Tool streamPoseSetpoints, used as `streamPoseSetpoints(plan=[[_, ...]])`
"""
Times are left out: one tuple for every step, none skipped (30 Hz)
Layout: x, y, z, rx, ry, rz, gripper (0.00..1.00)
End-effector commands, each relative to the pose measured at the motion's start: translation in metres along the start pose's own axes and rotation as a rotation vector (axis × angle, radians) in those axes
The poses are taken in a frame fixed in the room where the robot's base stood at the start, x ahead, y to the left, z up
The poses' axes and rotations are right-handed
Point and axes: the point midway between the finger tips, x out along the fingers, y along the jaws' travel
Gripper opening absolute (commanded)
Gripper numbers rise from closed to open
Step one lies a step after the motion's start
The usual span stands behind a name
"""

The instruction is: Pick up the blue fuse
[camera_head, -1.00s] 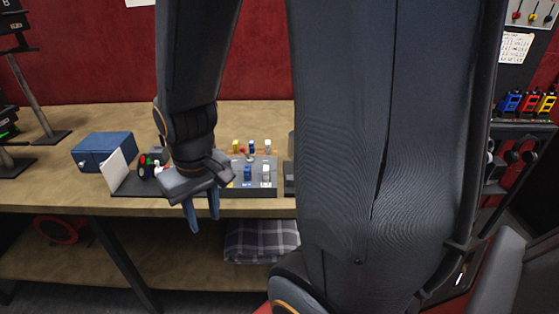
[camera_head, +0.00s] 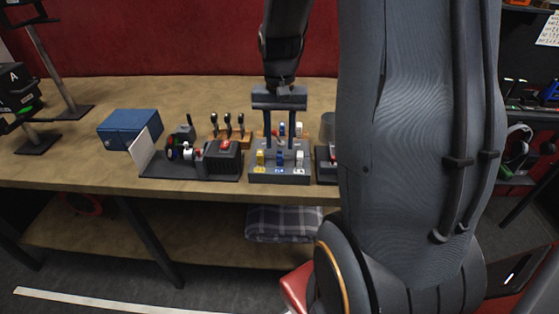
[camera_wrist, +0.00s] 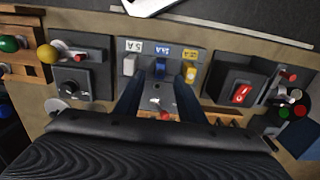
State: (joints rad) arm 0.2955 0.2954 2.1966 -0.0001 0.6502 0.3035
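A grey fuse box (camera_head: 262,177) stands on the workbench. In the head view its front row holds a yellow fuse (camera_head: 260,158), a blue fuse (camera_head: 279,159) and a white fuse (camera_head: 300,158). Another blue piece (camera_head: 282,129) and a white one show behind. My gripper (camera_head: 280,143) is open over the box, fingers pointing down. In the wrist view the front blue fuse (camera_wrist: 159,69) stands upright in its slot, in line with the gap between my fingertips (camera_wrist: 159,80). Whether the fingers touch anything cannot be told.
A red-button box (camera_head: 223,155) and switches stand left of the fuse box. A blue case (camera_head: 130,129) and a leaning white card (camera_head: 144,150) are farther left. Another dark panel stands close right.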

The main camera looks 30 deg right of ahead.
Motion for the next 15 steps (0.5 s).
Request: streamPoseSetpoints(plan=[[0.003,0.000,0.002,-0.001,-0.003,0.001,0.36],[0.006,0.000,0.002,-0.002,-0.003,0.001,0.36],[0.010,0.000,0.004,-0.002,-0.004,0.001,0.36],[0.014,0.001,0.005,-0.003,-0.005,0.001,0.36],[0.018,0.001,0.005,-0.003,-0.004,0.001,0.36],[0.023,0.001,0.006,-0.003,-0.005,0.002,0.36],[0.027,0.001,0.007,-0.004,-0.004,0.001,0.36],[0.031,0.001,0.008,-0.004,-0.005,0.002,0.36],[0.035,0.001,0.006,-0.004,-0.003,0.001,0.36],[0.039,0.001,0.006,-0.004,-0.003,0.001,0.36],[0.042,0.001,0.006,-0.004,-0.003,0.001,0.36],[0.044,0.000,0.006,-0.004,-0.002,0.001,0.36],[0.046,0.000,0.006,-0.004,-0.001,0.000,0.36],[0.048,0.000,0.006,-0.004,-0.001,0.000,0.36],[0.049,0.000,0.006,-0.005,-0.001,0.000,0.36]])
